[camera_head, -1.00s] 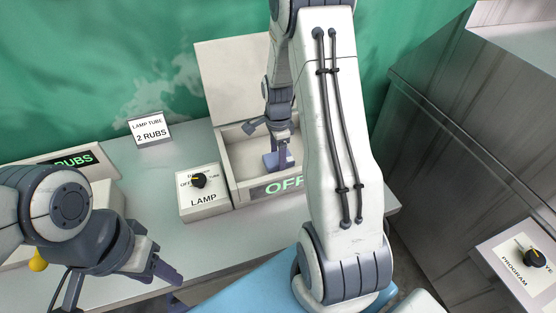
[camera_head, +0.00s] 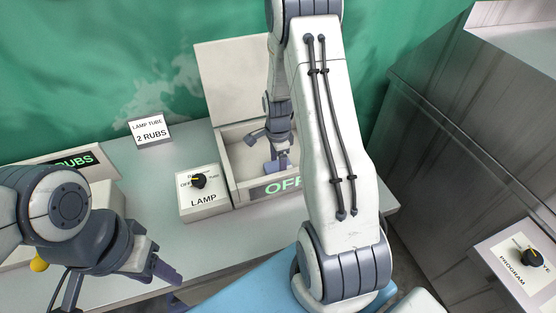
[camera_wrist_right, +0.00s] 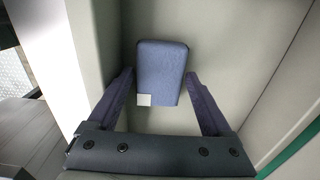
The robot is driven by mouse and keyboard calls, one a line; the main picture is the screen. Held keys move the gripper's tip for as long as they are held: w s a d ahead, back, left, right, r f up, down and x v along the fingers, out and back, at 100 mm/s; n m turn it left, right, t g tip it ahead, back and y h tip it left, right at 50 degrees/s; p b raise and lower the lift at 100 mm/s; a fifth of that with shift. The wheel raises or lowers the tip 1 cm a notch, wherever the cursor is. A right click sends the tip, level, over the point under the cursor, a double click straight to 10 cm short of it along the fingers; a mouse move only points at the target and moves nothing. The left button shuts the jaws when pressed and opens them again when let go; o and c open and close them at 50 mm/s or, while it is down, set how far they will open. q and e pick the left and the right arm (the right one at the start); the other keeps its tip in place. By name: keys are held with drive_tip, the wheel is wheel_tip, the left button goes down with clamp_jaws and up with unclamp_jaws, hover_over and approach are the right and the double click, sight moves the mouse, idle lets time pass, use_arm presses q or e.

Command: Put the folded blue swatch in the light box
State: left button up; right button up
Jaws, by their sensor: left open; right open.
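The light box (camera_head: 232,190) stands on the bench with its lid raised at the back and a green "OFF" sign on its front. My right gripper (camera_head: 279,164) reaches down into it. In the right wrist view the folded blue swatch (camera_wrist_right: 163,68), with a small pale patch at one corner, appears to lie on the pale floor of the box. The open fingers of my right gripper (camera_wrist_right: 160,78) are on either side of it, with gaps showing. In the head view the swatch is hard to tell from the fingers. My left gripper (camera_head: 166,268) is open and empty over the front of the bench.
A lamp switch box (camera_head: 204,205) with a black knob stands left of the light box. A "2 RUBS" sign (camera_head: 150,130) stands behind it. A grey metal cabinet (camera_head: 450,150) and a program knob panel (camera_head: 525,262) are at the right.

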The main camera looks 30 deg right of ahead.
sight(278, 166)
wheel_tip(278, 166, up, 12)
drive_tip(key=b, duration=0.2)
drive_tip(key=s+a+r+n, duration=0.35)
drive_tip(key=a+n, duration=0.35)
drive_tip(key=a, duration=0.3)
drive_tip(key=s+a+r+n, duration=0.2)
drive_tip(key=s+a+n, duration=0.2)
drive_tip(key=a+n, duration=0.45)
drive_tip(key=s+a+n+y, duration=0.1)
drive_tip(key=s+a+n, duration=0.8)
drive_tip(key=s+n, duration=0.4)
drive_tip(key=shift+s, duration=0.7)
drive_tip(key=shift+a+r, duration=0.1)
